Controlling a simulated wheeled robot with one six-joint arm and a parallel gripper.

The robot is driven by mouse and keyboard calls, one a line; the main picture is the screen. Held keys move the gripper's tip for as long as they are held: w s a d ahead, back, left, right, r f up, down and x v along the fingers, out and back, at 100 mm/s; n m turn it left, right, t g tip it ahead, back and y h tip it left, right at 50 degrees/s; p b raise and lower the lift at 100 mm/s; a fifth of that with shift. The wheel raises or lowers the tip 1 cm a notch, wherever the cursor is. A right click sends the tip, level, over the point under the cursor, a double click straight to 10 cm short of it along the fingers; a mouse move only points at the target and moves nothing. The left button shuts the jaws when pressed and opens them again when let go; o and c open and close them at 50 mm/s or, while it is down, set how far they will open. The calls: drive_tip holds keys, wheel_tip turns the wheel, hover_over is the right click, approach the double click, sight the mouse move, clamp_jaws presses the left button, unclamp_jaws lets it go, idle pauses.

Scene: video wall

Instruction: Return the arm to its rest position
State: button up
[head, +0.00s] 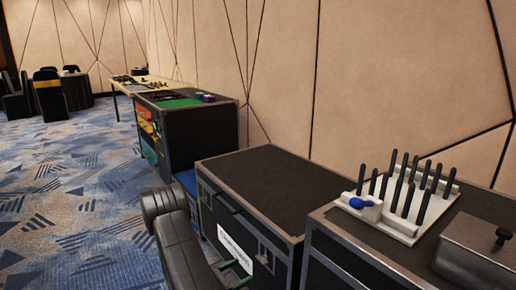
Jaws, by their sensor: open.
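My black arm (178,238) rises from the bottom edge, left of the middle, in front of a dark case. My gripper (237,273) shows at the bottom edge as two small green-tinted fingers. They are apart, with nothing seen between them. They are in front of the lower side of the case, near its white label. Most of the gripper's body is hidden or out of frame.
The black case (270,180) has a bare top. On the right, a white rack (398,208) holds several upright black sticks and a blue item, beside a grey lidded box (478,250). A cabinet (197,135) and table (150,84) stand behind. Carpet (70,190) is open at left.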

drive_tip(key=p+v, duration=0.1)
drive_tip(key=v, duration=0.5)
drive_tip(key=w+d, duration=0.2)
drive_tip(key=d, duration=0.1)
drive_tip(key=w+d+n+b, duration=0.1)
drive_tip(key=w+d, duration=0.2)
drive_tip(key=d, duration=0.1)
drive_tip(key=w+d+n, duration=0.1)
drive_tip(key=w+d, duration=0.2)
drive_tip(key=d, duration=0.1)
drive_tip(key=shift+w+d+r+b, duration=0.15)
drive_tip(key=shift+d+r+b, duration=0.1)
drive_tip(key=shift+b, duration=0.15)
drive_tip(key=n+p, duration=0.5)
drive_tip(key=n, duration=0.2)
approach(259, 260)
drive_tip(key=shift+x, duration=1.1)
drive_tip(key=shift+f, duration=0.2)
drive_tip(key=shift+d+r, duration=0.1)
